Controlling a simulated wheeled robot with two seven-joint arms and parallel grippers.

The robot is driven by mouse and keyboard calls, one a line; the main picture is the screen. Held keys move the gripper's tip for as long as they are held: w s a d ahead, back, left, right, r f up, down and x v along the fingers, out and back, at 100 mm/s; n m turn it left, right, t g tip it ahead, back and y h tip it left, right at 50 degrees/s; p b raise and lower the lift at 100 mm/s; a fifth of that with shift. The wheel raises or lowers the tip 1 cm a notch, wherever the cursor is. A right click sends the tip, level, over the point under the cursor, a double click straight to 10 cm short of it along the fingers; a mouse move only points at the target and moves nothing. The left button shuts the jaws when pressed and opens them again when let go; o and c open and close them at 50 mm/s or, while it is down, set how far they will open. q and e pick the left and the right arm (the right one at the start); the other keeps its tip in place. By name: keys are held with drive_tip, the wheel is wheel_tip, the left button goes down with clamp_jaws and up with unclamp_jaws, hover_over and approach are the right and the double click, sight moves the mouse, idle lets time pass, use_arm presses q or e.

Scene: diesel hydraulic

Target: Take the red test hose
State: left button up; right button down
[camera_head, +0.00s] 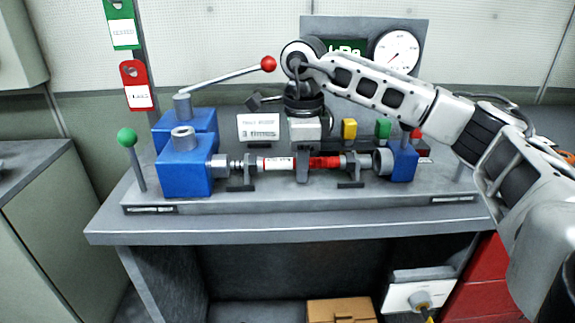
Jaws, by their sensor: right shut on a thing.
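The red test hose (326,162) lies level across the bench rig, between the large blue block (184,170) and the small blue block (404,161). It is red with a white labelled sleeve (278,164) and metal end fittings. My right arm reaches in from the right, and its wrist points down over the hose. My right gripper (303,170) is shut on the hose near its middle. Its fingers hide a short stretch of the hose. The hose appears to rest on two dark brackets. My left gripper is not in view.
A lever with a red knob (268,63) rises behind the blue blocks. A green-knobbed lever (127,138) stands at the left. A gauge (396,50), a white sign (258,128) and yellow (349,129) and green buttons are behind. A cardboard box (341,309) lies below.

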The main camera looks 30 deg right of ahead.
drive_tip(key=shift+r+p, duration=0.4)
drive_tip(key=shift+r, duration=0.25)
drive_tip(key=shift+r+p, duration=0.5)
drive_tip(key=shift+r, duration=0.15)
drive_tip(key=shift+r+p, duration=0.55)
drive_tip(key=shift+r, duration=0.05)
drive_tip(key=shift+r+p, duration=1.05)
drive_tip(key=shift+r, duration=0.2)
drive_tip(key=shift+r+p, duration=1.1)
drive_tip(key=shift+r, duration=0.25)
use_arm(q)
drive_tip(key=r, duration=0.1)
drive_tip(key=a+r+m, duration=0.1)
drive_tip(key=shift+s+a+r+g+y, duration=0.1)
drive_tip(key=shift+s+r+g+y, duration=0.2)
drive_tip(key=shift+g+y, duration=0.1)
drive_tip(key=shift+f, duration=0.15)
